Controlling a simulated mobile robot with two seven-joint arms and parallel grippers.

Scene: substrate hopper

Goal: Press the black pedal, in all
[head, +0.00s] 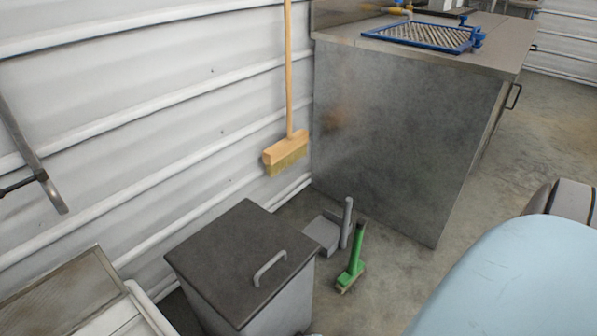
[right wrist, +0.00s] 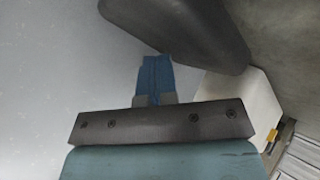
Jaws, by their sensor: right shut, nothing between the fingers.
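A grey bin (head: 222,290) with a dark flat lid (head: 240,250) and a grey handle stands at the lower middle of the head view. Its lid is closed. I cannot clearly make out a black pedal. A small dark bit shows at the bottom edge by the bin's right foot, too cut off to name. My right gripper (right wrist: 155,72) shows in the right wrist view, its blue fingers together and empty. A dark rounded shape lies beyond its fingertips; I cannot tell what it is. My left gripper is in neither view.
A green hand brush (head: 352,265) and a grey dustpan (head: 325,232) are on the floor right of the bin. A broom (head: 287,150) hangs on the wall. A metal cabinet (head: 400,140) with a blue-framed rack (head: 425,35) stands behind.

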